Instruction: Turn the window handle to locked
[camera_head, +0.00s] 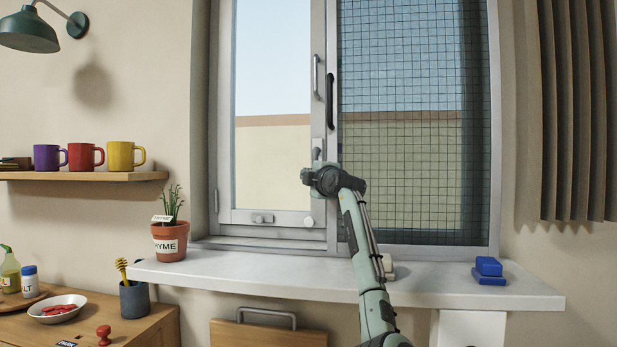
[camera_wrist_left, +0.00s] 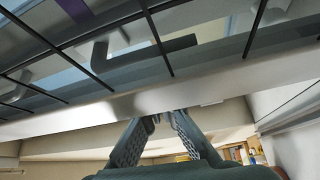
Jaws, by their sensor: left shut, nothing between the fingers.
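The window (camera_head: 272,112) has a light grey frame, with a clear pane on the left and a mesh-covered pane on the right. A small grey handle (camera_head: 317,152) sits on a pale plate on the middle upright. My left gripper (camera_head: 306,175) is just below the handle in the head view and hides its lower part; I cannot tell whether they touch. In the left wrist view, the shut, empty fingers (camera_wrist_left: 155,122) point at a pale frame bar (camera_wrist_left: 150,97). A dark bent bar (camera_wrist_left: 145,47) shows beyond black mesh wires. My right gripper is not in view.
A long grey pull (camera_head: 316,77) and a black pull (camera_head: 330,101) are above the handle. The white sill (camera_head: 230,270) holds a thyme pot (camera_head: 170,242) at left and blue blocks (camera_head: 488,270) at right. A brown curtain (camera_head: 578,110) hangs at right.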

